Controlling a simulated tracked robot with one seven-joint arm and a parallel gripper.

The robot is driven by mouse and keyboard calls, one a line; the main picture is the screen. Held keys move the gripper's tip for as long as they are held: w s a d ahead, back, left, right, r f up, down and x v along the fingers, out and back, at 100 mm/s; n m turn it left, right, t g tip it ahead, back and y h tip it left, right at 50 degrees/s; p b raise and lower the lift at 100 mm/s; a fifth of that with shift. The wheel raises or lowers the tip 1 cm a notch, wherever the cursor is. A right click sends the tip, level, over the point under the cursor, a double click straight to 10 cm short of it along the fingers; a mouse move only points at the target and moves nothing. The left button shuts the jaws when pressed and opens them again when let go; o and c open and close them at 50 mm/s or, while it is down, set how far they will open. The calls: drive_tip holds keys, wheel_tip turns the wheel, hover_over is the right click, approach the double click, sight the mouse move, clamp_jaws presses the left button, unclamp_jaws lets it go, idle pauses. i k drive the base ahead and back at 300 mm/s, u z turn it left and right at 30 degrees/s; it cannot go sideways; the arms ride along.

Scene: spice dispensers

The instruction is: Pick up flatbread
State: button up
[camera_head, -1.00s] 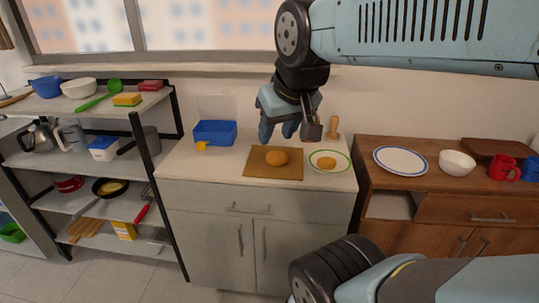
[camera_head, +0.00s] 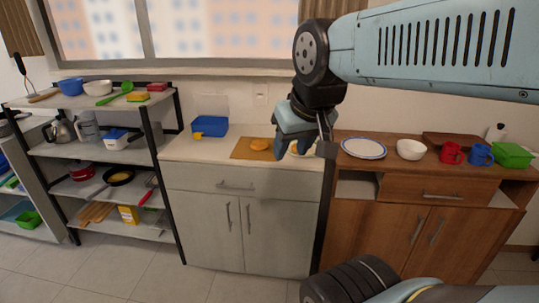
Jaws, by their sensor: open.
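A round orange-brown flatbread (camera_head: 260,144) lies on a brown cutting board (camera_head: 241,151) on the white counter. A plate beside the board to the right is mostly hidden behind my gripper, with a bit of yellow food (camera_head: 296,149) showing. My gripper (camera_head: 296,151) is open and points down. In the picture it covers the plate and stands right of the flatbread. Its height and distance from the counter are hard to tell.
A blue container (camera_head: 210,126) stands at the counter's back left. A wooden cabinet (camera_head: 400,186) on the right holds a blue-rimmed plate (camera_head: 363,147), a white bowl (camera_head: 411,149) and mugs. A loaded shelf rack (camera_head: 105,152) stands left. The floor in front is clear.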

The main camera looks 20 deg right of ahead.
sight(257, 145)
drive_tip(key=k, duration=0.7)
drive_tip(key=z, duration=0.75)
drive_tip(key=i, duration=1.7)
drive_tip(key=z, duration=0.1)
